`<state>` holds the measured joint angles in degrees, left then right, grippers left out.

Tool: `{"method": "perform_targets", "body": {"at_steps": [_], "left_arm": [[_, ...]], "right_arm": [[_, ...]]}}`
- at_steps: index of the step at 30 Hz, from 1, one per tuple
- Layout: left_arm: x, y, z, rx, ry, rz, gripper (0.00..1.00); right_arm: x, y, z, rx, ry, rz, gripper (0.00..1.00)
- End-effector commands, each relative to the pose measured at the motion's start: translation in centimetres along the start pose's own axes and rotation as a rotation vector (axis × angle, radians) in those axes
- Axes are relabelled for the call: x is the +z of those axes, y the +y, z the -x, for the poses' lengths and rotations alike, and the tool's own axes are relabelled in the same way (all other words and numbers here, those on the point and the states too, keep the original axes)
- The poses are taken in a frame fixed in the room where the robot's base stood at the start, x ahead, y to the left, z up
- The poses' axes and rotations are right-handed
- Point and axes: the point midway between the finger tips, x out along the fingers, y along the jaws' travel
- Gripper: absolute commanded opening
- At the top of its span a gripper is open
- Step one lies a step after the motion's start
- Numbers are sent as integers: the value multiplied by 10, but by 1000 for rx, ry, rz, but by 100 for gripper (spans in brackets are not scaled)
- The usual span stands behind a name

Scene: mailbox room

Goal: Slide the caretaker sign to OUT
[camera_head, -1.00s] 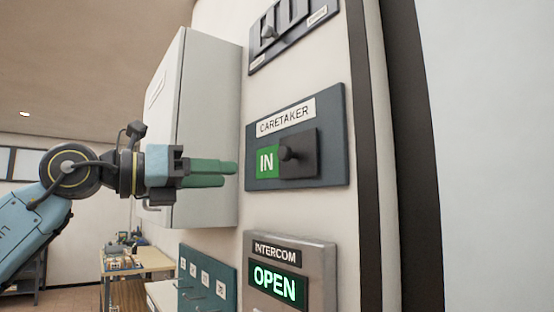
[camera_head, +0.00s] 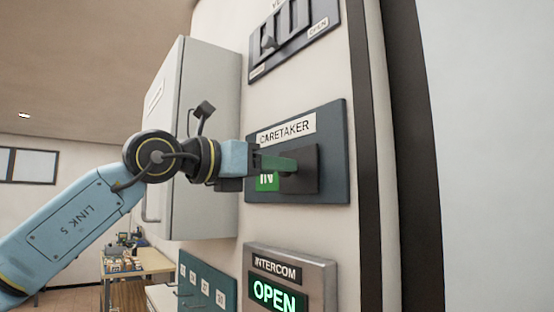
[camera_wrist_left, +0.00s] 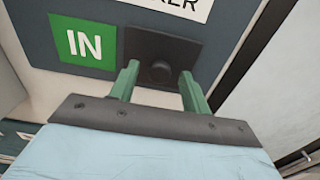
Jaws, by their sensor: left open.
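The caretaker sign (camera_head: 335,185) is a dark blue-grey plate on the wall, with a white CARETAKER label and a green IN field (camera_head: 268,183). Its dark sliding cover (camera_head: 308,170) sits to the right of IN, which also shows in the left wrist view (camera_wrist_left: 84,43). The cover's round knob (camera_wrist_left: 158,72) shows in the left wrist view between the green fingers. My left gripper (camera_wrist_left: 158,85) is open, with one finger on each side of the knob; I cannot tell whether either touches it. In the head view the gripper (camera_head: 290,165) hides the knob and part of IN. My right gripper is not in view.
A grey wall cabinet (camera_head: 200,120) stands out to the left of the sign. A lever panel (camera_head: 322,42) is above, and the lit OPEN intercom (camera_head: 318,270) and a teal hook board (camera_head: 190,270) are below. A dark frame edge (camera_head: 375,200) runs at the right.

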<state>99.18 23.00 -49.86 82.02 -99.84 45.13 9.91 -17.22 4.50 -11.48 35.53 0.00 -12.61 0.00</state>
Motion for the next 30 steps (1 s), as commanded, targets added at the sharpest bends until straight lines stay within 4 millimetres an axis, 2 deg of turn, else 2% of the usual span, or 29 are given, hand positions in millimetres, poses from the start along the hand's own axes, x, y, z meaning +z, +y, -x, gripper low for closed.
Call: {"method": "perform_targets", "body": {"at_steps": [5, 14, 24, 30], "left_arm": [[0, 0, -13, 1, 0, 0, 47], [0, 0, -14, 1, 0, 0, 46], [0, 0, -14, 0, 0, 0, 2], [0, 2, -13, 2, -1, 0, 0]], "right_arm": [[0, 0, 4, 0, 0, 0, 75], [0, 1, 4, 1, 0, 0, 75], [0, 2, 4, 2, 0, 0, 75], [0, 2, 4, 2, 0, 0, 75]]}}
